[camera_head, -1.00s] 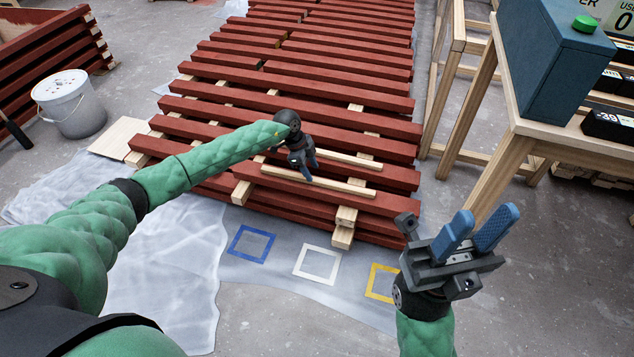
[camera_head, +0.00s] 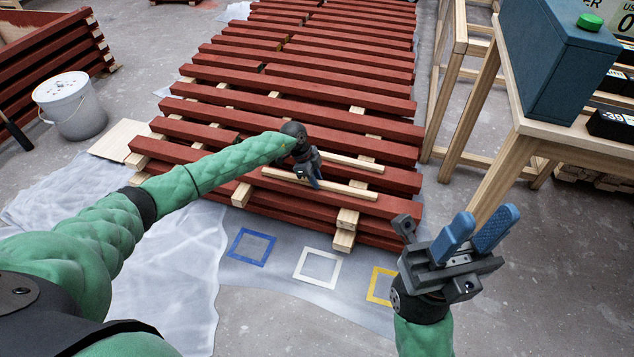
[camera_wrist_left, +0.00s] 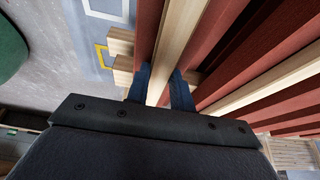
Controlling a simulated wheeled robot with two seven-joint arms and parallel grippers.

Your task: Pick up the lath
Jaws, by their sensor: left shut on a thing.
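A pale wooden lath (camera_head: 345,188) lies along the near red batten of the stack. My left gripper (camera_head: 314,182) is over its middle with the fingers pointing down. In the left wrist view the blue fingers (camera_wrist_left: 164,88) are shut on the lath (camera_wrist_left: 183,30), one on each side. I cannot tell whether it is clear of the batten beneath. A second pale lath (camera_head: 352,164) lies just behind, roughly parallel, and is partly hidden by my left gripper. My right gripper (camera_head: 487,215) is empty at the lower right, its blue fingers apart and pointing up.
Red battens (camera_head: 300,85) lie in layers on pale spacers (camera_head: 346,225). Blue (camera_head: 250,246), white (camera_head: 318,267) and yellow (camera_head: 380,285) taped squares mark the floor in front, and look empty. A white bucket (camera_head: 75,110) stands left; a wooden table (camera_head: 510,150) stands right.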

